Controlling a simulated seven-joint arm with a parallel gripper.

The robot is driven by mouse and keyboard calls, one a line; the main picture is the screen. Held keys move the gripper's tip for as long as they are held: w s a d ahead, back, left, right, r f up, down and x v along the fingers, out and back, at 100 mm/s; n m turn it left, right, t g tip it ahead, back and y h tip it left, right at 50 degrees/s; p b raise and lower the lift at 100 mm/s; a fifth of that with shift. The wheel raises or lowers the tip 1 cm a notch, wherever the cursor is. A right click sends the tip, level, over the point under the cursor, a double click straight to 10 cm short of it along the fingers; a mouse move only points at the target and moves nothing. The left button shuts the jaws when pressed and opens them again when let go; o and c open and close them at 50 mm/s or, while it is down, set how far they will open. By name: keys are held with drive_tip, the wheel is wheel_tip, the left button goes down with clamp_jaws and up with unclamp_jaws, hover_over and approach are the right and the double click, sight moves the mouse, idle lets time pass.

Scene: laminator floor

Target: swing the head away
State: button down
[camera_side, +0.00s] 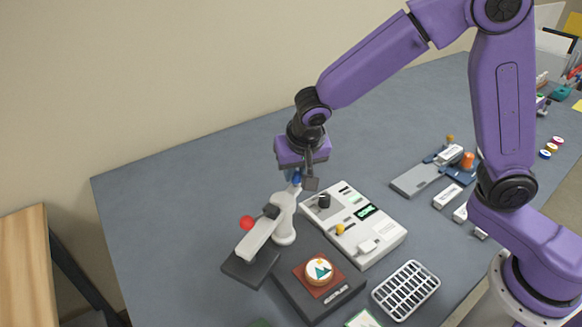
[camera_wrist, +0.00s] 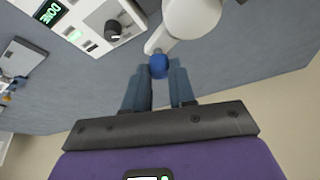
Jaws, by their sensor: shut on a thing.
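The white press head (camera_side: 263,229) stands on a white post (camera_side: 284,236), its arm reaching over a dark plate (camera_side: 250,268) at the front left. A red ball (camera_side: 247,223) sits at its left side. A blue knob (camera_side: 296,178) sticks out at the back of the head; it also shows in the wrist view (camera_wrist: 159,66). My gripper (camera_side: 299,183) is shut on the blue knob, with a finger on each side of it in the wrist view. The head is swung left of the red plate (camera_side: 307,283) carrying a round mountain-picture piece (camera_side: 319,271).
A white control box (camera_side: 378,243) with a dark knob and a lit green display stands right of the post; the display reads DONE in the wrist view (camera_wrist: 48,12). A wire rack (camera_side: 406,290) lies at the front right. A grey slide fixture (camera_side: 418,178) is farther right. The back left table is clear.

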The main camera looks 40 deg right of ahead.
drive_tip(key=shift+s+d+m+h, duration=0.1)
drive_tip(key=shift+s+m+h, duration=0.35)
drive_tip(key=shift+m, duration=0.65)
drive_tip(key=shift+g, duration=0.3)
drive_tip(key=c, duration=1)
unclamp_jaws()
drive_tip(key=shift+r, duration=0.1)
drive_tip(key=v, duration=1.7)
drive_tip(key=shift+s+r, duration=0.15)
